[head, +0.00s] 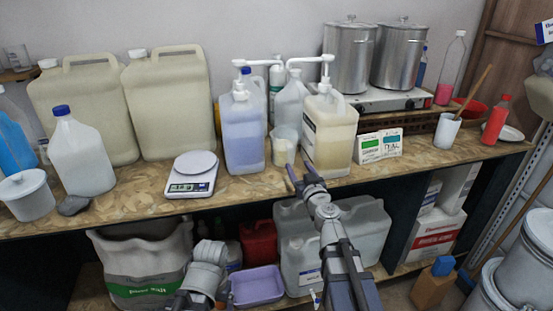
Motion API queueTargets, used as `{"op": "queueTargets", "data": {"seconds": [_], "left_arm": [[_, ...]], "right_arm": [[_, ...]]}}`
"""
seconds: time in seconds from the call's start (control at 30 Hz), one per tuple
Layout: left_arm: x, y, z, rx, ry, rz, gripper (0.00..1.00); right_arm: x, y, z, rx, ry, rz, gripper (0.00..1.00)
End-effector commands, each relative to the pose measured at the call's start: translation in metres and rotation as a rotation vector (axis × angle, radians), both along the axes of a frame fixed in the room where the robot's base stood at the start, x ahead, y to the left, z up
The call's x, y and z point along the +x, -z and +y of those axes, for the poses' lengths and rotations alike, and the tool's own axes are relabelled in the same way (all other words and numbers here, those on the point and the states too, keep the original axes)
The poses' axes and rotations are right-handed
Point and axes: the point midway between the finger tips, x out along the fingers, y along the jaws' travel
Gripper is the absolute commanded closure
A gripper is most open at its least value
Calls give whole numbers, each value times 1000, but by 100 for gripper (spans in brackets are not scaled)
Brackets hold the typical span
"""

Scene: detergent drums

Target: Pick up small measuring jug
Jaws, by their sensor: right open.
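A small translucent measuring jug (284,148) stands upright on the wooden bench, between the blue-liquid pump bottle and the yellowish pump bottle. My right gripper (299,173) is open at the bench's front edge, just in front of and below the jug. Its fingers point up towards the jug, and nothing shows between them. Whether a finger touches the jug is hard to tell. Only part of my left arm shows low in the picture, and its gripper does not show.
The blue-liquid pump bottle (243,135) and yellowish pump bottle (330,135) crowd the jug on both sides. A clear bottle (290,100) stands behind. A digital scale (193,175) is to the left, a small box (379,146) to the right.

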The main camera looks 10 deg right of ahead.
Motion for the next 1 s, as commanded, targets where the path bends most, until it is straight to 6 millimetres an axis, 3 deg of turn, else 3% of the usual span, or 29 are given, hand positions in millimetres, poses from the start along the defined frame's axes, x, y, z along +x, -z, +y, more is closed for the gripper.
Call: {"op": "queueTargets", "data": {"seconds": [0.33, 0.57, 0.83, 1.0], "left_arm": [[0, -1, 0, 0, 0, 0, 15], [0, -1, 0, 0, 0, 0, 15], [0, -2, 0, 0, 0, 0, 15], [0, -2, 0, 0, 0, 0, 15]], "right_arm": [[27, -1, 2, 0, -2, 0, 38], [32, -1, 3, 0, -3, 0, 38], [70, -2, 8, 0, -4, 0, 38], [79, -2, 9, 1, -3, 0, 38]]}}
